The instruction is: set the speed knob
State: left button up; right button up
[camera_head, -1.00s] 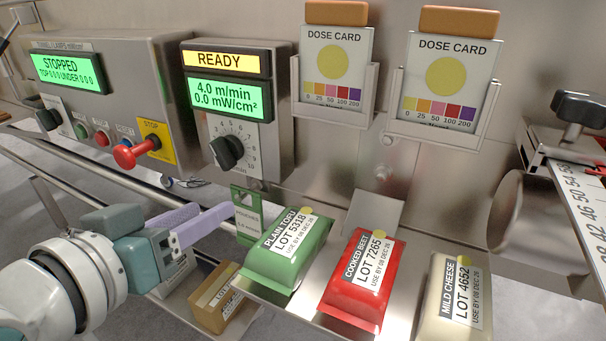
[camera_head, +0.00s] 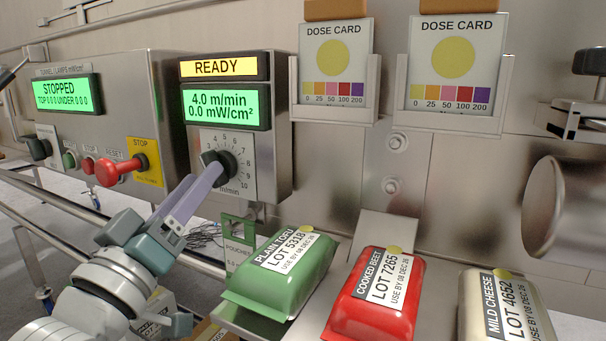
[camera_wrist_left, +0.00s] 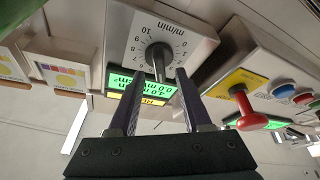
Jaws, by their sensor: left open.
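The speed knob (camera_head: 228,162) is a black round knob on a white numbered dial marked m/min, below a green screen (camera_head: 222,104) reading 4.0 m/min and 0.0 mW/cm². My left gripper (camera_head: 206,172) reaches up from the lower left, its purple-grey fingertips at the knob. In the left wrist view the knob (camera_wrist_left: 158,58) shows upside down just beyond and between the tips of the two open fingers (camera_wrist_left: 157,80). From these views I cannot tell whether either finger touches it. The right gripper is not in view.
Green (camera_head: 285,272), red (camera_head: 378,292) and cream (camera_head: 505,308) packs lie on a metal shelf below right. Two dose cards (camera_head: 334,62) hang on the wall at right.

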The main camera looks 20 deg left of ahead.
pick_arm(q)
jog(key=shift+x, duration=0.9)
grip_shut()
